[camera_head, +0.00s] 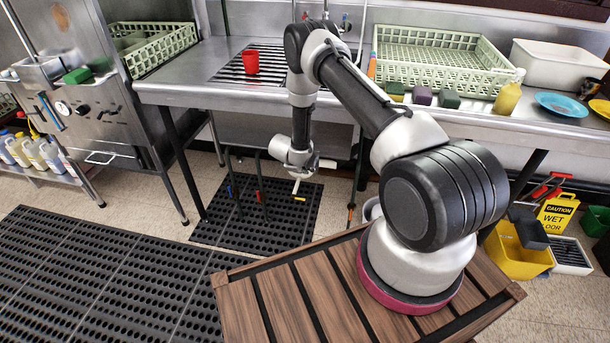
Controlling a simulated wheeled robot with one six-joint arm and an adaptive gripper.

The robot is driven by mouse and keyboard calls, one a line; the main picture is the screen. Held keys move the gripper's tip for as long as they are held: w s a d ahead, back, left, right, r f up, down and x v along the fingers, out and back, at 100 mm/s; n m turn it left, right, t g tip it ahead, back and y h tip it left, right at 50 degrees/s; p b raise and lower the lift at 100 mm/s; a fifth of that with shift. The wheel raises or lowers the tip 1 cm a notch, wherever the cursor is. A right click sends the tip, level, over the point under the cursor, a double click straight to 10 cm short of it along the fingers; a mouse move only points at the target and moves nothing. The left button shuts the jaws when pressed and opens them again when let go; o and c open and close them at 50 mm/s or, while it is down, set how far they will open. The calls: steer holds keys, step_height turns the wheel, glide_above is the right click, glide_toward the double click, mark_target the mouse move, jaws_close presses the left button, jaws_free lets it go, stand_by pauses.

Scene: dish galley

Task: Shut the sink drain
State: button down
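The steel sink unit (213,57) stands along the back wall, with a dark slatted grate (228,74) in its top. Below its front edge, thin dark rods hang down with coloured ends: a blue one (229,190), a red one (258,196) and a yellow one (300,199). I cannot tell which of these works the drain, and the drain opening itself is not visible. My gripper (296,187) hangs low in front of the sink, pointing down, close to the yellow end. Whether it touches it is unclear. Its fingers are too small to read as open or shut.
A red cup (251,61) stands on the grate. Green dish racks (435,57) sit on the counters, with a yellow bottle (508,97) and sponges (422,96) along the right edge. A yellow bucket (517,251) and caution sign (557,214) stand at right. The black floor mat (95,265) is clear.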

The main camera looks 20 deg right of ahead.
stand_by(0.4)
steer(key=c, duration=1.7)
jaws_free()
steer(key=shift+c, duration=0.2)
steer(key=v, duration=1.2)
